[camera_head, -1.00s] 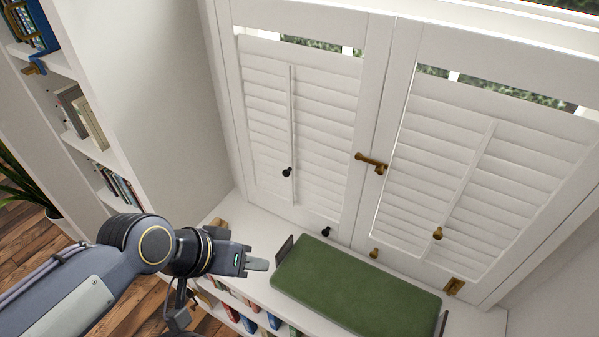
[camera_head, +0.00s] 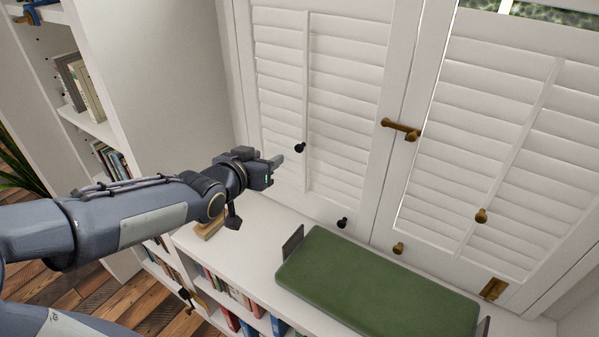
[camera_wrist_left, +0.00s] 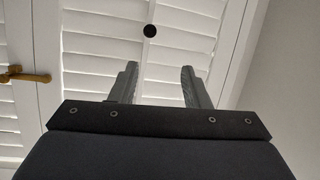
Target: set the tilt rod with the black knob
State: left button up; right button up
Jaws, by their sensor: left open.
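The black knob (camera_head: 300,147) sits on the vertical tilt rod (camera_head: 306,100) of the left shutter panel. My left gripper (camera_head: 279,161) is just left of the knob in the head view, apart from it. In the left wrist view the black knob (camera_wrist_left: 150,31) lies ahead of the two open fingers (camera_wrist_left: 158,85), between their lines and beyond the tips. The fingers are empty. The left panel's slats look nearly closed. The right shutter panel has its own tilt rod with a brass knob (camera_head: 481,215). My right gripper is not in view.
A second black knob (camera_head: 342,223) is low on the left panel's frame, and a brass one (camera_head: 398,248) on the right panel's. A brass latch (camera_head: 401,129) spans the panels. A green cushion (camera_head: 375,285) lies on the white bench below. A bookshelf stands left.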

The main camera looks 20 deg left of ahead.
aim_at(298, 149)
pick_arm(q)
jog(key=w+f+m+t+h+b, duration=0.1)
jog(key=w, duration=0.3)
jog(key=w+d+f+m+t+h+b, duration=0.1)
jog(key=w+f+b, duration=0.1)
jog(key=w, duration=0.3)
jog(key=w+d+f+t+b, duration=0.1)
jog(key=w+f, duration=0.1)
jog(key=w, duration=0.3)
jog(key=shift+f+m+h, duration=0.1)
jog(key=shift+m+h, duration=0.3)
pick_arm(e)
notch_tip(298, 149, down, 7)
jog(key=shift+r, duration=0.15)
pick_arm(q)
jog(key=shift+c, duration=0.3)
grip_shut()
